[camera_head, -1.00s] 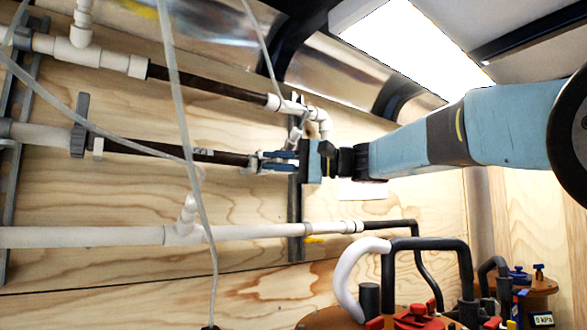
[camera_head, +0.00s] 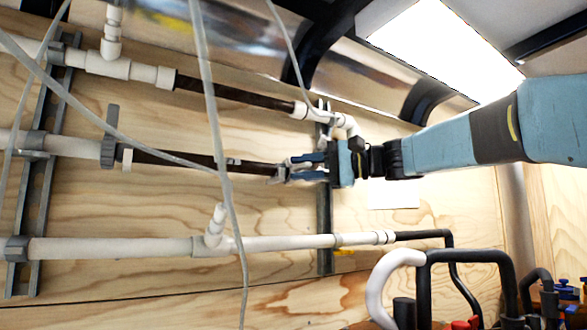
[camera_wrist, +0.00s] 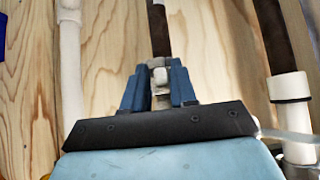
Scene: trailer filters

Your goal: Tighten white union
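My gripper (camera_head: 288,170) is at the right end of the dark middle pipe (camera_head: 200,163). Its two blue fingers lie one above the other, on either side of a small white fitting. In the wrist view my gripper (camera_wrist: 159,75) shows with the white fitting (camera_wrist: 161,78) between its fingers, in line with the dark pipe above. I cannot tell whether the fingers press on it. Farther left on the same pipe are a grey union nut (camera_head: 110,137) and a white ring (camera_head: 127,158). The fingers hide much of the white fitting.
A white-and-dark pipe (camera_head: 235,93) runs above and a white pipe (camera_head: 120,248) below, both near my gripper. A thin clear hose (camera_head: 214,130) hangs in front of the pipes. Black hoses (camera_head: 480,256) stand at the lower right.

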